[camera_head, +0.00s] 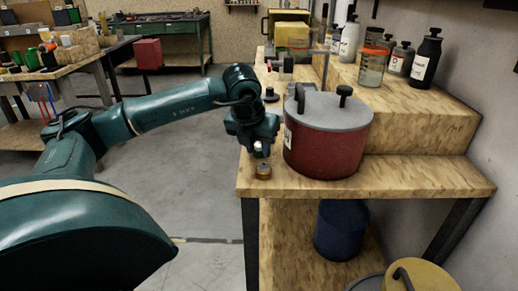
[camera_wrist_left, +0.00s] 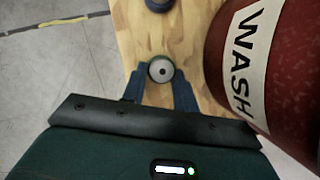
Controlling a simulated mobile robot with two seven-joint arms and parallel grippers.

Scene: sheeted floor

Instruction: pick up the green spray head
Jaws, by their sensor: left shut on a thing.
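My left gripper (camera_head: 261,152) points down over the near left corner of the wooden bench, left of the red pot. In the left wrist view its two blue fingers (camera_wrist_left: 161,82) are shut on a small round piece (camera_wrist_left: 161,70) with a dark greenish rim and a pale centre. I cannot tell for certain that this is the green spray head. In the head view the fingers mostly hide what they hold. A small brownish cap with a grey top (camera_head: 263,171) shows just below the fingertips. My right gripper is not in view.
The red pot (camera_head: 325,150), labelled "WASH", stands close on the right; its wall shows in the left wrist view (camera_wrist_left: 285,70). A dark round piece (camera_head: 271,95) lies farther back on the bench (camera_head: 420,176). Bottles (camera_head: 426,55) stand on the raised shelf. Open floor is left.

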